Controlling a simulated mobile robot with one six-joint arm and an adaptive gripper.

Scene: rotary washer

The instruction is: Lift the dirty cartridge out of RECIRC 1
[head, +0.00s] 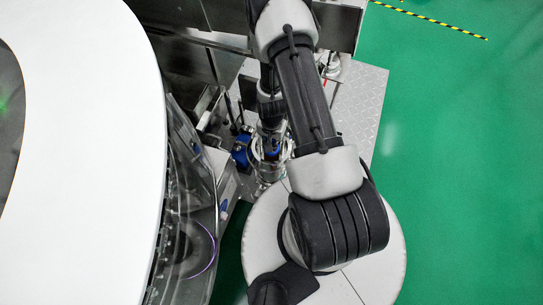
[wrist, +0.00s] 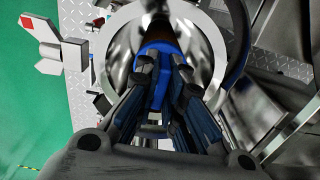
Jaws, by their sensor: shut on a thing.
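In the wrist view my gripper (wrist: 162,70) is shut on the blue top of the dirty cartridge (wrist: 158,50). A dark brown part of the cartridge shows just beyond the blue. The cartridge is within the outline of a round, shiny metal housing (wrist: 205,40). I cannot tell how deep it sits there, and no RECIRC 1 label is readable. In the head view my gripper (head: 270,142) points down over the metal housing (head: 268,175), and my arm hides part of it.
A tread-plate platform (head: 362,95) lies right of the housing, with green floor (head: 450,150) beyond. A large white machine body (head: 90,150) fills the left. A blue part (head: 240,155) is close left of my gripper. A valve-like fitting with a red mark (wrist: 45,42) shows in the wrist view.

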